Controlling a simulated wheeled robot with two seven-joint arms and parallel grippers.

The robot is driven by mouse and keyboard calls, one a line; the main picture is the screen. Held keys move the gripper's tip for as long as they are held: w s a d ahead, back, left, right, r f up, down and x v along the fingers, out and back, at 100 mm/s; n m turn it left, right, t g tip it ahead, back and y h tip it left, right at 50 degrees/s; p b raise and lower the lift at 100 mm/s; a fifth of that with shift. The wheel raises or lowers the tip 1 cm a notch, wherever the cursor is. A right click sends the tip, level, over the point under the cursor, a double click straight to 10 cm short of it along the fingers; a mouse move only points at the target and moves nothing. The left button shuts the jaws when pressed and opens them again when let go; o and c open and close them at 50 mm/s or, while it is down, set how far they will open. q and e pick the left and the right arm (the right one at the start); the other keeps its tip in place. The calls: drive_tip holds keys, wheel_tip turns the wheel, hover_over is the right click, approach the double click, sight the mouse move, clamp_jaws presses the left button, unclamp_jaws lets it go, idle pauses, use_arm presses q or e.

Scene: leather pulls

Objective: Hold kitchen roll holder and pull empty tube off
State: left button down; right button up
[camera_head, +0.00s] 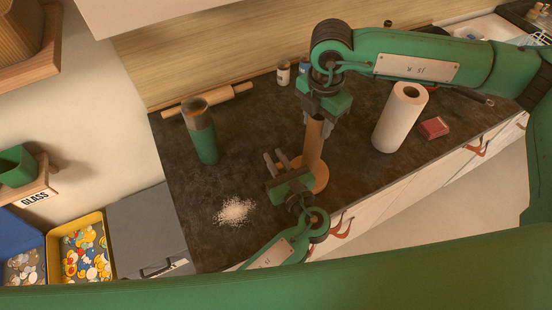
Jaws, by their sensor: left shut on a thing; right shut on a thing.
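The kitchen roll holder stands on the dark worktop, its round wooden base (321,178) showing at the bottom. A brown empty tube (314,142) stands upright over the base; any post inside it is hidden. My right gripper (320,117) comes from above and is shut on the tube's upper end. My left gripper (276,158) is low at the left side of the base, shut on the holder; its exact contact is hard to see.
A full paper roll (400,118) and a red box (434,128) stand to the right. Small jars (284,73) stand behind. The worktop's front edge is close to my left arm.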

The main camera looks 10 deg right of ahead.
use_arm(q)
drive_tip(key=c, duration=1.2)
unclamp_jaws()
use_arm(e)
wheel_tip(320, 180, up, 14)
drive_tip(key=shift+f, duration=0.25)
use_arm(q)
drive_tip(key=v, duration=1.2)
